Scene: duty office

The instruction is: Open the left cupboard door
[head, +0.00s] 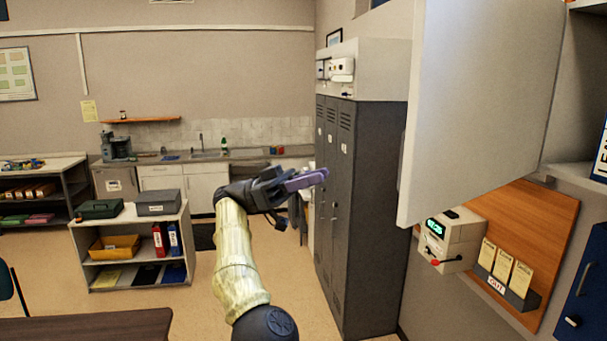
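A large pale grey-white door panel (480,110) fills the upper right of the head view. It looks like the left cupboard door, standing swung out from the wall, with a shadowed space (585,90) to its right. My gripper (312,182) is in the middle of the view, left of the panel and apart from it in the picture. Its purple finger part points right, in front of the dark lockers. The fingers overlap from this side, so their gap is not clear. I see nothing held. The door's handle does not show.
Tall dark lockers (365,220) stand just beyond my gripper. Below the panel are a wall-mounted device (452,240), an orange board (550,230) and a blue box (585,300). A low shelf unit (130,223) stands left.

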